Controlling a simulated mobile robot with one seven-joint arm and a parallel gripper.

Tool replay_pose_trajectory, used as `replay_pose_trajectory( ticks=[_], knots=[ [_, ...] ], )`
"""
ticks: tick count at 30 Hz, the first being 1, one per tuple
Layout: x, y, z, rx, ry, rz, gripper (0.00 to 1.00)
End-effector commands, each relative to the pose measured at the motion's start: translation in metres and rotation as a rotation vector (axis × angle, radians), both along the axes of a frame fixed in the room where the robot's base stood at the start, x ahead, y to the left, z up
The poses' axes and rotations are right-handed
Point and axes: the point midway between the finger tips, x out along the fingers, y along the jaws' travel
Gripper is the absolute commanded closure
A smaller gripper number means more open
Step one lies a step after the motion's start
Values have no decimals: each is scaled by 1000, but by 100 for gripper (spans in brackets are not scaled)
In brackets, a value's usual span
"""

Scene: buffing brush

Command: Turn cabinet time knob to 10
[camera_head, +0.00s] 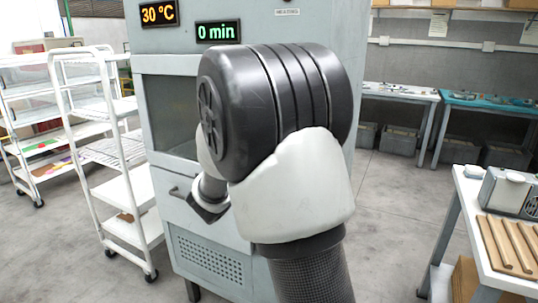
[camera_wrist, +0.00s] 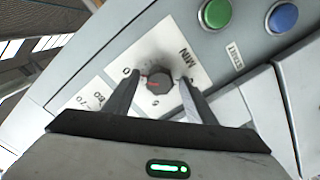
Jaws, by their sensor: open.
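The grey-blue cabinet (camera_head: 240,268) stands in the middle of the head view, partly hidden by my arm. Its time display (camera_head: 217,32) reads 0 min, and a temperature display (camera_head: 158,13) reads 30 °C. In the wrist view, the time knob (camera_wrist: 159,83) is a dark round knob with a reddish mark, on a white dial plate (camera_wrist: 150,55) marked MIN and numbers. My gripper (camera_wrist: 161,80) is open, with one finger on each side of the knob. I cannot tell whether either finger touches it. In the head view my arm hides the knob.
A green button (camera_wrist: 216,13) and a blue button (camera_wrist: 284,17) sit beside the dial. White rack carts (camera_head: 107,190) stand left of the cabinet. A table (camera_head: 486,225) with wooden pieces is at right. Workbenches line the back wall, with open floor between.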

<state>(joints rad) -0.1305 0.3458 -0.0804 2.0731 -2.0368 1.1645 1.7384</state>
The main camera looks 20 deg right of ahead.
Motion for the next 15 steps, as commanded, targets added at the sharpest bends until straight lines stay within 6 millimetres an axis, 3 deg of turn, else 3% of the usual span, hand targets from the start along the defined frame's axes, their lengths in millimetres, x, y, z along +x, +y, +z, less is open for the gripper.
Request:
replay_pose_trajectory(
  ticks=[8, 15],
  knots=[
    [-9, 13, 1, 2, 0, 3, 49],
    [-41, 55, 1, 1, 0, 6, 49]
  ],
)
